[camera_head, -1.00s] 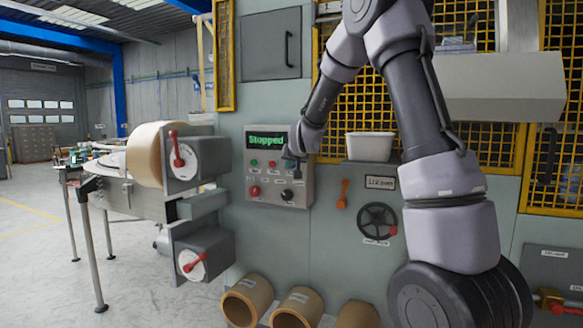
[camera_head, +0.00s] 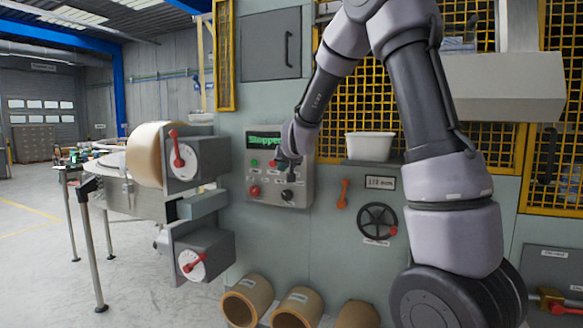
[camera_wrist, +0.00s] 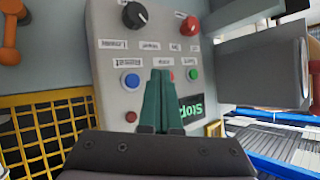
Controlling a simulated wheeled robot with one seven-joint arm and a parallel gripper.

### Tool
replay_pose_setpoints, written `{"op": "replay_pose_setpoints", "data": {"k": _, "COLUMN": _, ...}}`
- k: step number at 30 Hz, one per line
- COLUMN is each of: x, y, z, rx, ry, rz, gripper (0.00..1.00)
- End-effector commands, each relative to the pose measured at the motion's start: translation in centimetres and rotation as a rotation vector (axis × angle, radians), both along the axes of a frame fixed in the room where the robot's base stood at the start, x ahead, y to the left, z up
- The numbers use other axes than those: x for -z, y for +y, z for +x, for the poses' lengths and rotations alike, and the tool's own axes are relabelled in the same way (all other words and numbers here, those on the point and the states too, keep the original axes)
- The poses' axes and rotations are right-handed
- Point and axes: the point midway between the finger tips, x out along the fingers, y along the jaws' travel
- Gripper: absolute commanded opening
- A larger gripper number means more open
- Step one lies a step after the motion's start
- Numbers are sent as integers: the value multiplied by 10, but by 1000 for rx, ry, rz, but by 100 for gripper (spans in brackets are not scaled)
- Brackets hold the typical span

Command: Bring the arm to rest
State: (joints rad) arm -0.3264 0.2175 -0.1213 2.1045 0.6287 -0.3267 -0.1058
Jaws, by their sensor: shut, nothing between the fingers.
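My gripper (camera_wrist: 157,75) is shut and empty, its green fingers together in the wrist view. It is in front of the control panel (camera_head: 262,197), which shows upside down in the wrist view (camera_wrist: 110,60). The head view shows my gripper (camera_head: 282,166) small at the panel's buttons, partly hidden by my wrist. I cannot tell whether the fingertips touch the panel. My arm is bent, reaching from the lower right up and over to the panel. The green display (camera_head: 264,139) reads "Stopped", its end covered by my wrist.
A white bin (camera_head: 370,147) stands on a ledge right of the panel. Below it are an orange handle (camera_head: 343,193) and a black handwheel (camera_head: 377,222). A tape roll unit (camera_head: 145,154) stands left. Cardboard tubes (camera_head: 247,300) lie low in front. Yellow mesh (camera_head: 357,108) is behind my arm.

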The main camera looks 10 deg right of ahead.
Motion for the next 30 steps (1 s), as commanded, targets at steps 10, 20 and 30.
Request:
{"op": "replay_pose_setpoints", "data": {"k": 10, "x": -1, "y": 0, "z": 0, "rx": 0, "ry": 0, "rz": 1, "gripper": 0}}
{"op": "replay_pose_setpoints", "data": {"k": 20, "x": -54, "y": -21, "z": -84, "rx": -38, "ry": 101, "rz": 125, "gripper": 0}}
{"op": "replay_pose_setpoints", "data": {"k": 30, "x": -82, "y": -49, "z": -259, "rx": -52, "ry": 312, "rz": 222, "gripper": 0}}
